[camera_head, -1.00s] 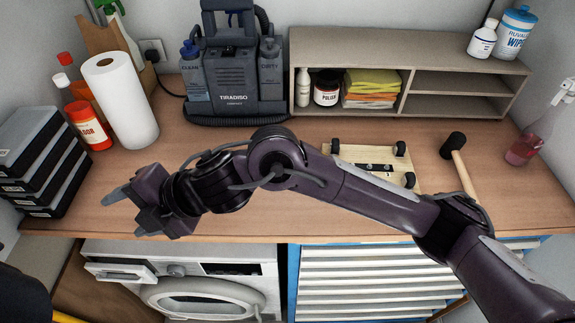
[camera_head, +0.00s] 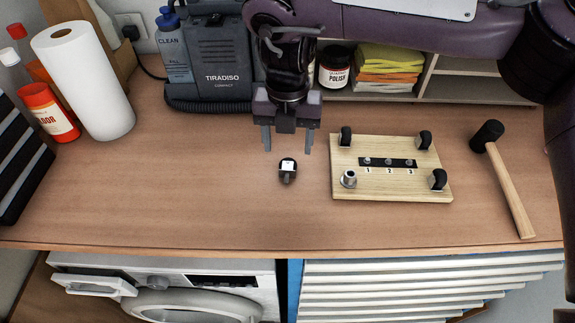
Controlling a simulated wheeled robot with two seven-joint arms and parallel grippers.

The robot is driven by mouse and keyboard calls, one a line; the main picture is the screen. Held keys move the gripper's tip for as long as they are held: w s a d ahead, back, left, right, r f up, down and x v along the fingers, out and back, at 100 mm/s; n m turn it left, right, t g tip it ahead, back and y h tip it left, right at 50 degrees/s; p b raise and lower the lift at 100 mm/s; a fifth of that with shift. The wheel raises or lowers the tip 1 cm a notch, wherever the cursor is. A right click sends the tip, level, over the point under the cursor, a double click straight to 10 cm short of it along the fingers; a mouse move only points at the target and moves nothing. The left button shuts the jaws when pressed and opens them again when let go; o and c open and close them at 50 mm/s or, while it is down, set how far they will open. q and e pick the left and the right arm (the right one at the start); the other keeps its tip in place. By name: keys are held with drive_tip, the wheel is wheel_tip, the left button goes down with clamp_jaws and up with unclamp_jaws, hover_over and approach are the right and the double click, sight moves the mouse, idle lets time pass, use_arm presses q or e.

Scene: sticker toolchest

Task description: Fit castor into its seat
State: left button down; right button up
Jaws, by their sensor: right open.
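A small castor (camera_head: 287,170) with a black wheel and a metal stem lies alone on the wooden worktop, left of the board. The light wooden board (camera_head: 390,187) has black castors at three corners. Its front left corner holds an empty metal seat (camera_head: 348,179). A black strip (camera_head: 388,163) numbered 1, 2, 3 with several metal studs runs across its middle. My right gripper (camera_head: 287,142) points down above and just behind the loose castor, jaws apart and empty. My left gripper is not in view.
A mallet (camera_head: 510,190) lies right of the board. A grey cleaning machine (camera_head: 215,60) and a shelf with a polish jar (camera_head: 334,66) and folded cloths (camera_head: 388,68) stand behind. A paper roll (camera_head: 85,80) and red bottle (camera_head: 48,112) stand left. The worktop's front left is clear.

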sight(288, 164)
drive_tip(key=shift+f, duration=0.45)
drive_tip(key=f, duration=0.1)
drive_tip(key=f+p, duration=0.2)
drive_tip(key=f, duration=0.1)
drive_tip(key=shift+s+f, duration=0.1)
drive_tip(key=shift+s, duration=0.15)
drive_tip(key=shift+w+f, duration=0.1)
drive_tip(key=shift+f, duration=0.15)
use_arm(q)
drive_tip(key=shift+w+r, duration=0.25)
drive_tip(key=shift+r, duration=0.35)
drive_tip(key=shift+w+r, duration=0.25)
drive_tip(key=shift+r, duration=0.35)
use_arm(e)
drive_tip(key=c, duration=1.1)
